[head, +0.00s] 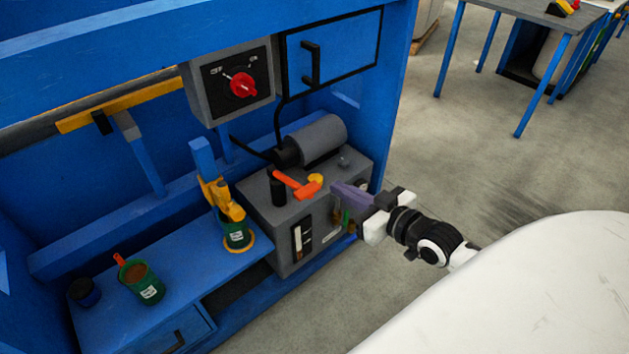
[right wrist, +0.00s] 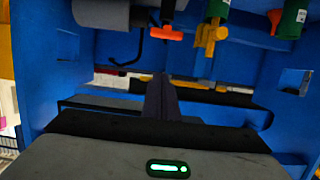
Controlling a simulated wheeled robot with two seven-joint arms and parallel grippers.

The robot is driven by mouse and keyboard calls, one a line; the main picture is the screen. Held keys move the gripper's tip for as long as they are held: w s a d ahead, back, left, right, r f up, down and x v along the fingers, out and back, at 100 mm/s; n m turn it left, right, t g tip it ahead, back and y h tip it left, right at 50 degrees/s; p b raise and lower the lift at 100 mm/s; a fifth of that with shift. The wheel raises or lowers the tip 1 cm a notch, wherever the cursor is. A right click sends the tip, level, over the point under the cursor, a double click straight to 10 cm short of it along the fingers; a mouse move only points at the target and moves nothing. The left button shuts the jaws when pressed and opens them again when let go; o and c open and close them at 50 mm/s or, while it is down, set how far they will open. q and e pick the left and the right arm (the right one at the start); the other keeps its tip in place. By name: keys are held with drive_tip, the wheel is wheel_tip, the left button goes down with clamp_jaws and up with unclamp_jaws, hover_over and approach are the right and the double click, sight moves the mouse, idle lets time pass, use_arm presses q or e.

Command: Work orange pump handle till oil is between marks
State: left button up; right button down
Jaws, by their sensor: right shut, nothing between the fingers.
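The orange pump handle (head: 297,185) sits on top of the grey pump box (head: 278,225), beside a dark upright post. It also shows near the top of the right wrist view (right wrist: 166,34). A slot-like gauge with a white strip (head: 297,239) is on the box's front; I cannot read an oil level or marks in it. My right gripper (head: 349,197) is shut and empty, with purple-grey fingers pointing left. It is to the right of the handle and apart from it. Its closed fingers stand up in the right wrist view (right wrist: 160,97). My left gripper is out of view.
A grey motor (head: 322,138) lies on the box. A red switch (head: 242,85) is on the panel above. Open floor (head: 440,160) lies right of the blue frame.

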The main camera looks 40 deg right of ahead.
drive_tip(key=shift+f, duration=0.1)
drive_tip(key=b, duration=0.2)
hover_over(315, 188)
drive_tip(key=s+a, duration=0.1)
drive_tip(key=s, duration=0.1)
wheel_tip(315, 188, down, 2)
drive_tip(key=shift+w+f+b, duration=0.15)
drive_tip(key=shift+f+b, duration=0.2)
drive_tip(key=shift+f, duration=0.75)
drive_tip(key=shift+w+f+b, duration=0.15)
drive_tip(key=shift+f+b, duration=0.15)
drive_tip(key=shift+f, duration=0.8)
